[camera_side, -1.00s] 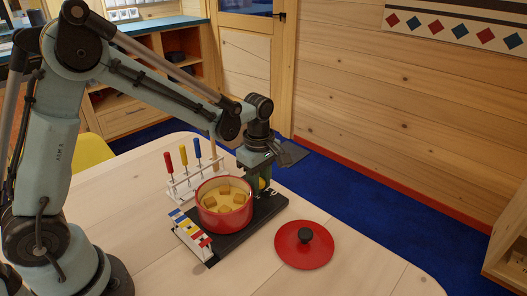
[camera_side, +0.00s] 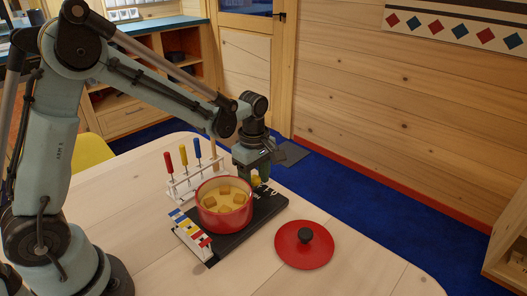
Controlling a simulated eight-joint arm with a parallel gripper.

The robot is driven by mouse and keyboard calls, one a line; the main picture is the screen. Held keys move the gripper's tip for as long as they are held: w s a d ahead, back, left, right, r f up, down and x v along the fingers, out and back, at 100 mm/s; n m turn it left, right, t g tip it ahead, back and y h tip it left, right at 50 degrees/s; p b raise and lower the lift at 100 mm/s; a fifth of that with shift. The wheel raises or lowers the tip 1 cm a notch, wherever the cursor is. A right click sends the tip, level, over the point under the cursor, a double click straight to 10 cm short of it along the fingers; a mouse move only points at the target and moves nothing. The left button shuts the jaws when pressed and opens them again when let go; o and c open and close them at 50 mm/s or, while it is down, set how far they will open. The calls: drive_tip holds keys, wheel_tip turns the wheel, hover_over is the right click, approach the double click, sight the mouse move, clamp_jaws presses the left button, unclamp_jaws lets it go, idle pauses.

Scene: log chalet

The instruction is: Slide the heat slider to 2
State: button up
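A black burner base (camera_side: 236,243) lies on the table with a red pot (camera_side: 225,215) on it. The pot is open and holds yellowish liquid with several tan cubes. A small yellow piece (camera_side: 256,181) shows behind the pot, just under my gripper (camera_side: 254,178); it may be the heat slider's knob. Small white marks (camera_side: 268,190) show on the base to its right, too small to read. My gripper points down behind the pot. Its fingertips are partly hidden, so I cannot tell whether they are shut on the yellow piece.
A red lid (camera_side: 304,246) with a black knob lies to the right of the base. A white rack (camera_side: 186,186) with red, yellow and blue handled forks stands behind left. The table's front right is clear.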

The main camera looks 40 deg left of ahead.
sight(255, 176)
drive_tip(key=shift+r, duration=3)
drive_tip(key=shift+s+r+m, duration=0.4)
drive_tip(key=shift+r+m, duration=0.1)
drive_tip(key=s+r+m+t, duration=0.1)
drive_tip(key=m, duration=0.1)
drive_tip(key=s+r+m+t, duration=0.1)
drive_tip(key=s+m, duration=0.1)
drive_tip(key=s+r+m, duration=0.1)
drive_tip(key=m, duration=0.1)
drive_tip(key=shift+s+a+r+t, duration=0.15)
drive_tip(key=shift+s+r+t, duration=0.15)
drive_tip(key=shift+t, duration=0.1)
drive_tip(key=s+m+t, duration=0.4)
drive_tip(key=s+m, duration=0.3)
drive_tip(key=m, duration=0.4)
drive_tip(key=shift+a+r, duration=0.15)
drive_tip(key=shift+a, duration=0.05)
